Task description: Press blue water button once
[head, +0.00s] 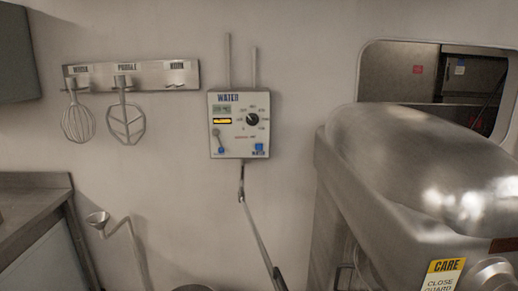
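A pale water control box (240,125) labelled WATER is mounted on the wall near the middle of the head view. A small blue mark (221,150) is at the lower left, below a lever (217,135). A black round dial (252,118) is at the upper right of the panel. A grey display and an amber-lit display (222,121) are on its left. Neither of my grippers shows in this view, and nothing covers the button.
A rack (132,75) with a whisk (77,122) and a flat beater hangs on the left. A pipe (257,235) runs down below the box. A counter (30,205) stands at left.

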